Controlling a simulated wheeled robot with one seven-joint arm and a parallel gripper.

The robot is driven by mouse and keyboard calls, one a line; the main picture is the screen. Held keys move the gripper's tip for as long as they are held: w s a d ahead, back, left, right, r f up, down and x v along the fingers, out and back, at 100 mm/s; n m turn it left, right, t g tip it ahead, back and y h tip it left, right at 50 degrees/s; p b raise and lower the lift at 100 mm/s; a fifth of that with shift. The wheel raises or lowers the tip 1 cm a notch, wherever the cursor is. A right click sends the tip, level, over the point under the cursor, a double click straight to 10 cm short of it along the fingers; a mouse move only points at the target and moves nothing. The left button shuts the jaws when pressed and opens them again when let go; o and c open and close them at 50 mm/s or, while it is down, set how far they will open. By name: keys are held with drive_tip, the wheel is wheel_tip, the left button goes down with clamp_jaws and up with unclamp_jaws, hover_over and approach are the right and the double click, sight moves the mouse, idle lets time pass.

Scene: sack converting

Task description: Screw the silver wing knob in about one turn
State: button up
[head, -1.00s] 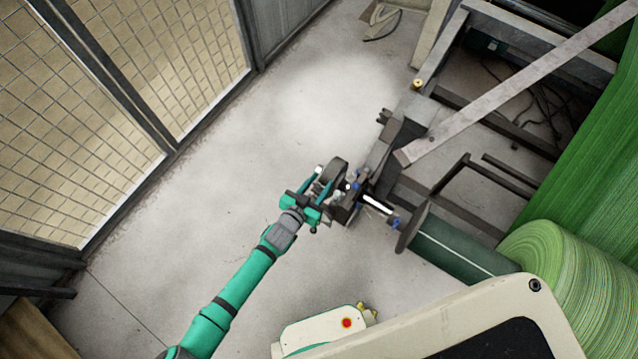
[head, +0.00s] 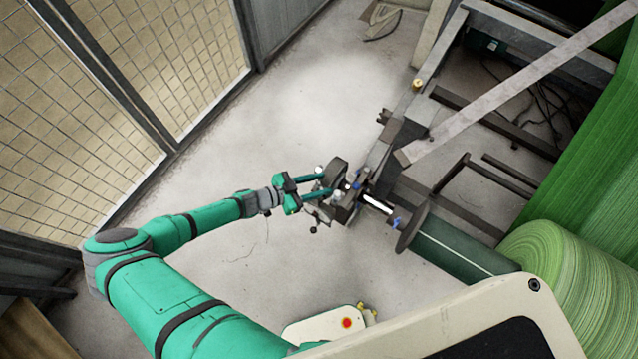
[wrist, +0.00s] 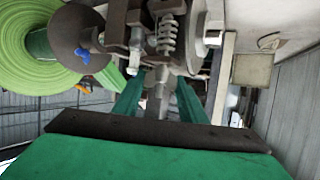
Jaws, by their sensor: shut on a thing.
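The silver wing knob (wrist: 158,92) shows in the wrist view as a grey metal piece below a coil spring (wrist: 167,35). It sits between the two green fingers of my gripper (wrist: 159,100), which is shut on it. In the head view my gripper (head: 328,183) reaches from the left to the dark bracket assembly (head: 345,205) at the end of the machine frame. The knob is too small and too covered there to make out. How deep its thread sits cannot be seen.
A dark round flange (head: 411,226) with a blue knob (head: 396,223) and the green roll (head: 560,270) lie to the right. A grey bar (head: 520,95) slants above the frame. A mesh fence (head: 80,100) stands at left. Pale floor (head: 300,110) is open between.

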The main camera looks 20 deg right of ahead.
drive_tip(key=m+g+y, duration=0.1)
drive_tip(key=m+g, duration=0.5)
drive_tip(key=g, duration=0.1)
drive_tip(key=shift+f, duration=0.15)
drive_tip(key=m+g+y, duration=0.2)
drive_tip(key=m+g, duration=0.2)
drive_tip(key=shift+y, duration=0.4)
drive_tip(key=shift+w+a+m+g+y, duration=0.1)
drive_tip(key=shift+a+m+g+y, duration=0.1)
drive_tip(key=shift+m+g+y, duration=0.3)
drive_tip(key=shift+m, duration=0.3)
drive_tip(key=shift+d, duration=0.1)
drive_tip(key=shift+s, duration=0.2)
drive_tip(key=o, duration=1.1)
drive_tip(key=shift+c, duration=0.2)
drive_tip(key=shift+w, duration=0.15)
